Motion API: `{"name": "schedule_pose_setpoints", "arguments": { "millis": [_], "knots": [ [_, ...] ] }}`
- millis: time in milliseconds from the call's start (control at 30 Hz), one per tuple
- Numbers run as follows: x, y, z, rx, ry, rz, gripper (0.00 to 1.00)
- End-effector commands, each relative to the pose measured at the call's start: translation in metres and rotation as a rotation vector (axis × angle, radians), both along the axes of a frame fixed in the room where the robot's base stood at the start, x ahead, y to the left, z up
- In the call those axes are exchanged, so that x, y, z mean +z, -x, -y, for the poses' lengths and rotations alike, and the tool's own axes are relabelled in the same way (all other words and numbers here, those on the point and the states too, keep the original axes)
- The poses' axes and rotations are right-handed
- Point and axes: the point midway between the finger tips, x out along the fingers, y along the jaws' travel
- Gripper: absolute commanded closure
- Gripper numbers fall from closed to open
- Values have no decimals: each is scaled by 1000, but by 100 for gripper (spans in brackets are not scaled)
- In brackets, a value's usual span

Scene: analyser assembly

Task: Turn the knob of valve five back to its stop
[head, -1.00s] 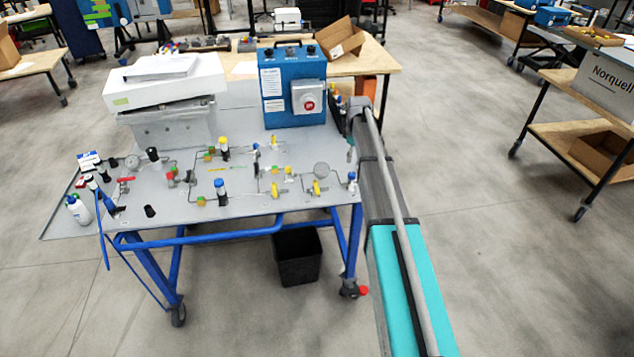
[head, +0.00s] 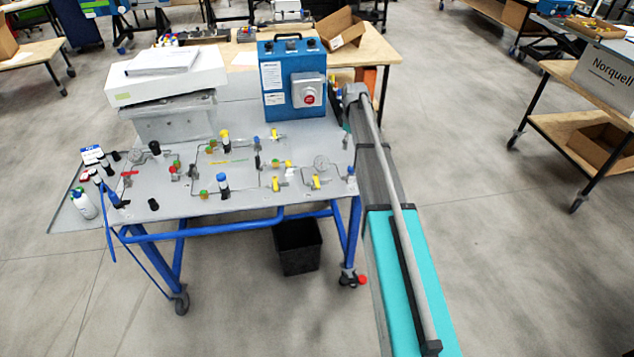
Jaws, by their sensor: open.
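The grey panel (head: 240,205) on the blue-framed cart carries thin tubing and several small valves. Valves with dark bodies and coloured tops include one with a blue and white top (head: 222,181), one with a yellow top (head: 225,137) and a blue one (head: 350,174) near the right edge. Several yellow handles show, one at the front right (head: 316,183) and one farther back (head: 275,134). The valve numbers are too small to read, so I cannot tell which is valve five. My gripper cannot be made out.
A blue box with a red button (head: 292,80) stands at the panel's back right. A white instrument (head: 165,90) stands at the back left. Bottles (head: 83,203) crowd the left end. A black bin (head: 298,247) is under the cart.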

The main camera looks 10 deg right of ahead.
Motion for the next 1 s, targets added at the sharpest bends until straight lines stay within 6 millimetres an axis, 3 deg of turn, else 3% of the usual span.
{"name": "schedule_pose_setpoints", "arguments": {
  "millis": [1000],
  "knots": [
    [-85,29,-86,-468,0,0,24]
  ]
}}
